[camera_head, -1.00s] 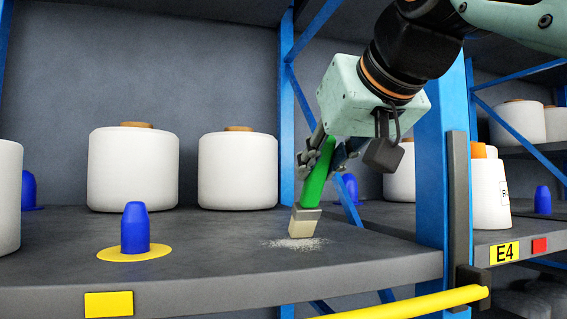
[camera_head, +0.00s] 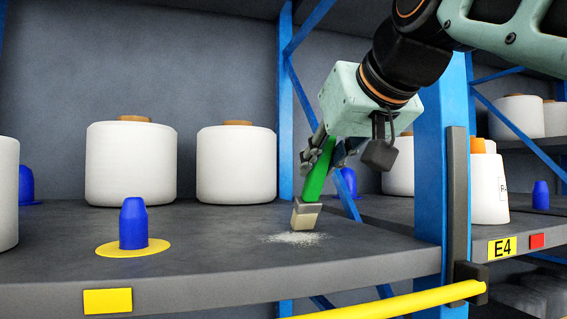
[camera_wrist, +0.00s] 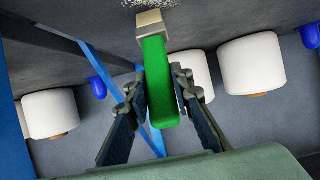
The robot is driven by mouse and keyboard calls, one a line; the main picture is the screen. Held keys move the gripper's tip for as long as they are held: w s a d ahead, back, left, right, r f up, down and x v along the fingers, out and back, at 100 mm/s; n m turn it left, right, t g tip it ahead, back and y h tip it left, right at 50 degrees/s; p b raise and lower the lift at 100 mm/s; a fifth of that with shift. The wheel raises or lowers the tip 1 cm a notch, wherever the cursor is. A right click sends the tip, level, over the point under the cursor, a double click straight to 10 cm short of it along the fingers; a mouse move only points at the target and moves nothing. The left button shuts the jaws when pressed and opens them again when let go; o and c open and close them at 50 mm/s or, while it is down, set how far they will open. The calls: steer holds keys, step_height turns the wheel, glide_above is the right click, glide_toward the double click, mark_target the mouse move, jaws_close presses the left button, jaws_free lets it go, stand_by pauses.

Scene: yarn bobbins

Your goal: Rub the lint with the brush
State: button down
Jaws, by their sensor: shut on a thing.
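My gripper (camera_head: 318,160) is shut on the green handle of a brush (camera_head: 319,172) and points down over the shelf. The brush's pale bristle end (camera_head: 305,216) is low, at the back right part of the lint (camera_head: 293,238), a thin white scatter on the grey shelf. Whether the bristles touch the shelf is hard to tell. In the wrist view the brush (camera_wrist: 158,75) runs between my two fingers (camera_wrist: 157,100), with the lint (camera_wrist: 148,4) just past the bristles at the top edge.
The shelf (camera_head: 215,255) holds white bobbins (camera_head: 131,165) (camera_head: 237,165) at the back. A blue peg (camera_head: 133,224) stands on a yellow disc left of the lint. A blue upright (camera_head: 430,160) and a white bottle (camera_head: 488,185) stand at right. A yellow bar (camera_head: 400,302) runs in front.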

steer(key=s+d+b, duration=0.1)
steer(key=s+d, duration=0.2)
steer(key=s, duration=0.7)
steer(key=shift+s, duration=0.35)
stand_by(0.4)
steer(key=shift+r, duration=0.1)
steer(key=shift+w+r+p, duration=0.1)
steer(key=shift+r+p, duration=1.85)
steer(key=shift+r, duration=1)
steer(key=shift+r, duration=1.5)
steer(key=shift+d, duration=0.1)
